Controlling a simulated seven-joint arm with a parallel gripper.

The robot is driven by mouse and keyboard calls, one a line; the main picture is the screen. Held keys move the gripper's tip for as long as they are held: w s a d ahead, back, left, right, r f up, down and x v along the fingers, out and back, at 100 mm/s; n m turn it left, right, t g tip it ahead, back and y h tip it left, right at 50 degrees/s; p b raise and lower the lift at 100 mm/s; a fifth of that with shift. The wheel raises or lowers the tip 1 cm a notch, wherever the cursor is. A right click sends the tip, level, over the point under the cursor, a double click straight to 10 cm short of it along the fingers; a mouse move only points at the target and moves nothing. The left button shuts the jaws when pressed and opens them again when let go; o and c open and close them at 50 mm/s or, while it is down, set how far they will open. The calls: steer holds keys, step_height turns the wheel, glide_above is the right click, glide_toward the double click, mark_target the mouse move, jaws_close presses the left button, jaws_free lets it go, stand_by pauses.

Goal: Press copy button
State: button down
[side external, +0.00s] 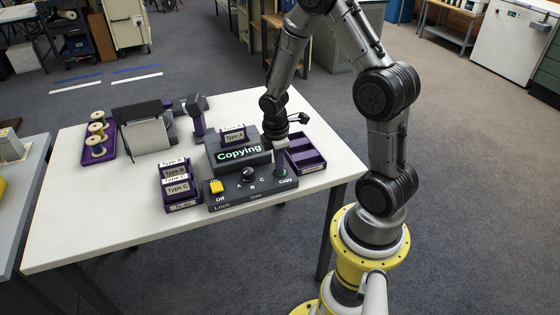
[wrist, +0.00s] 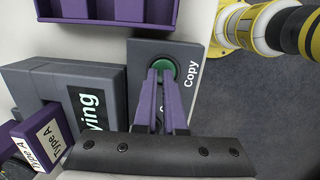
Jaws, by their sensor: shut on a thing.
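The dark control box (side external: 235,196) stands at the table's front, with a round green Copy button (wrist: 162,68) at its right end. Its raised display (side external: 239,154) reads "Copying". My gripper (side external: 281,172) points down at the Copy button. In the wrist view its purple fingers (wrist: 161,74) are close together, with their tips over the button's lower edge and apparently touching it. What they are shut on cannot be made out.
A black Type knob (side external: 248,174) and a yellow Lock switch (side external: 216,187) sit left of the button. A Type A box (side external: 234,137) stands on the display unit. A purple tray (side external: 305,158) is close on the right, and a box holder (side external: 180,200) on the left.

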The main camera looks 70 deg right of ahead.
mark_target(276, 176)
steer(key=shift+s+a+f, duration=0.15)
steer(key=shift+s+f, duration=0.15)
step_height(276, 176, up, 14)
steer(key=a, duration=0.1)
steer(key=shift+w+r, duration=0.25)
steer(key=shift+w, duration=0.2)
steer(key=shift+a, duration=0.15)
steer(key=s+a+r+t, duration=0.2)
steer(key=a+r+t, duration=0.1)
steer(key=a+r, duration=0.6)
steer(key=s+a+r+m+t, duration=0.1)
steer(key=s+a+m, duration=0.1)
steer(key=s+m, duration=0.2)
steer(key=s+a+m+t+y, duration=0.1)
steer(key=s+a+m, duration=0.2)
steer(key=s+m, duration=0.2)
steer(key=shift+s+r+t, duration=0.3)
steer(key=shift+s+r, duration=0.1)
steer(key=shift+s, duration=0.3)
